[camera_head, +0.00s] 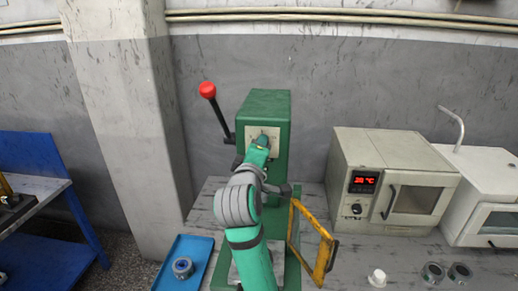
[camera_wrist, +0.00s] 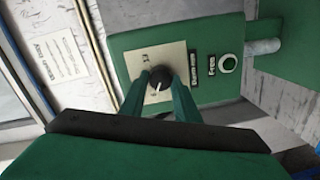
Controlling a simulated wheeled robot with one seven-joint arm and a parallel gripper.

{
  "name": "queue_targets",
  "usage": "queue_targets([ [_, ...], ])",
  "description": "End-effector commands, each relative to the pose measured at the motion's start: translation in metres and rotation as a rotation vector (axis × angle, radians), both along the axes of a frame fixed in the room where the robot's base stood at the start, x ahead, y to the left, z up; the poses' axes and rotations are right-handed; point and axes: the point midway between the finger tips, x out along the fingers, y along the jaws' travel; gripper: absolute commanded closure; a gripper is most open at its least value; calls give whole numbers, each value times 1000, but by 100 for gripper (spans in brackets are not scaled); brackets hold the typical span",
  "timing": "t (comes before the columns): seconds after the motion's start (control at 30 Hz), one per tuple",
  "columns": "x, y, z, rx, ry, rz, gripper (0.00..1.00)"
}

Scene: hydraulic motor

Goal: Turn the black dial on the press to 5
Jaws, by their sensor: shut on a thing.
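The green press (camera_head: 265,112) stands on the table in the middle of the head view. Its black dial (camera_wrist: 160,78) sits on a pale square plate (camera_wrist: 146,62) on the press's green face in the wrist view. A light pointer mark shows on the dial's lower part; the scale markings are too small to read. My gripper (camera_wrist: 158,82) is shut on the dial, with one green finger on each side of it. In the head view my gripper (camera_head: 262,141) reaches the press's front plate and hides the dial.
A lever with a red knob (camera_head: 207,90) rises at the press's left. A yellow frame (camera_head: 312,244) stands at its lower right. A blue tray (camera_head: 184,262) lies at left, and an oven with a red display (camera_head: 364,180) stands at right. A round button (camera_wrist: 228,64) is beside the dial.

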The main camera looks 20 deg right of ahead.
Motion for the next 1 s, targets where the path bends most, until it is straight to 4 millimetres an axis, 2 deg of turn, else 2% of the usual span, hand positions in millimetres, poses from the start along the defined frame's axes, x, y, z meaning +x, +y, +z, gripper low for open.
queue_targets([
  [0.47, 1, 2, -1, -12, 8, 3, 94],
  [0.5, 1, 3, -2, -12, 8, 3, 67],
  [0.57, 0, 3, -1, -12, 8, 3, 53],
  [0.87, 0, 2, -1, -12, 6, 2, 53],
  [1.0, -8, 6, 0, -12, 5, 3, 53],
])
